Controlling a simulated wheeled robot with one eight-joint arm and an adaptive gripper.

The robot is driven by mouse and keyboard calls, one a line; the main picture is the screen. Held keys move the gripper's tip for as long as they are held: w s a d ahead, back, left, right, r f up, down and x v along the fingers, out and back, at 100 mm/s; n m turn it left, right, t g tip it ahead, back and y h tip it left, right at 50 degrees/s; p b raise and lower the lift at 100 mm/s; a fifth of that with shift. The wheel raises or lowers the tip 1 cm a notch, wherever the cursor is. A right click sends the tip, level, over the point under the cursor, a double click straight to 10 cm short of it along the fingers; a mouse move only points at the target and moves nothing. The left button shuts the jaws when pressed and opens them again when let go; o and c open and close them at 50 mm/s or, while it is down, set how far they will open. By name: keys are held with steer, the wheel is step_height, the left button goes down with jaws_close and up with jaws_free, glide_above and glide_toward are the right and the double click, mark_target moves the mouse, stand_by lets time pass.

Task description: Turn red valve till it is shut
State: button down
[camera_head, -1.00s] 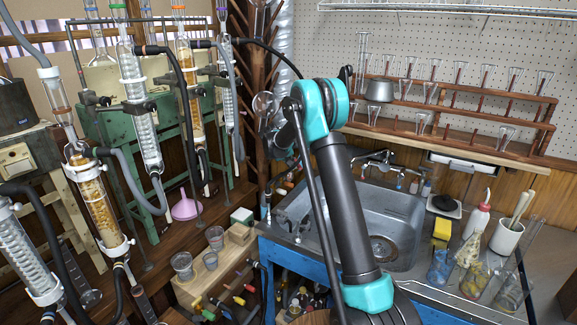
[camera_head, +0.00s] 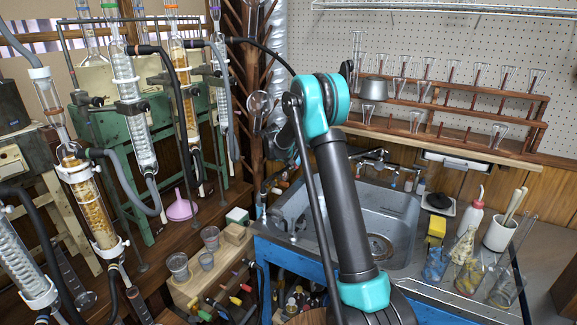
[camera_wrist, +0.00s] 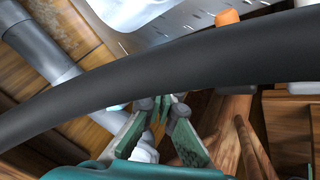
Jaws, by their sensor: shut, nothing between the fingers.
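My gripper (camera_wrist: 164,106) shows in the wrist view with its green fingers angled towards each other, dark tips close together. It is shut and holds nothing. A thick black hose crosses the wrist view in front of the upper part of the scene. In the head view my gripper is mostly hidden behind my arm and cannot be made out clearly. Small coloured valve handles (camera_head: 235,300), some reddish, yellow and green, sit low in the centre left. I cannot tell for sure which is the red valve, or how it is turned. No red valve is clear in the wrist view.
Glass condensers (camera_head: 130,95) on a green frame with hoses stand at the left. Small beakers (camera_head: 178,266) stand on a wooden ledge.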

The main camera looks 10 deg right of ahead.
mark_target(298, 166)
steer(key=shift+d+n+t+y, duration=0.4)
steer(key=shift+d+n+y, duration=0.3)
steer(key=shift+d+n, duration=0.45)
steer(key=shift+w+d+n+y, duration=0.15)
steer(key=shift+d+n+y, duration=0.65)
steer(key=shift+n, duration=0.45)
steer(key=shift+w+d, duration=0.25)
steer(key=shift+d, duration=0.3)
steer(key=shift+w+d, duration=0.25)
steer(key=shift+d, duration=0.25)
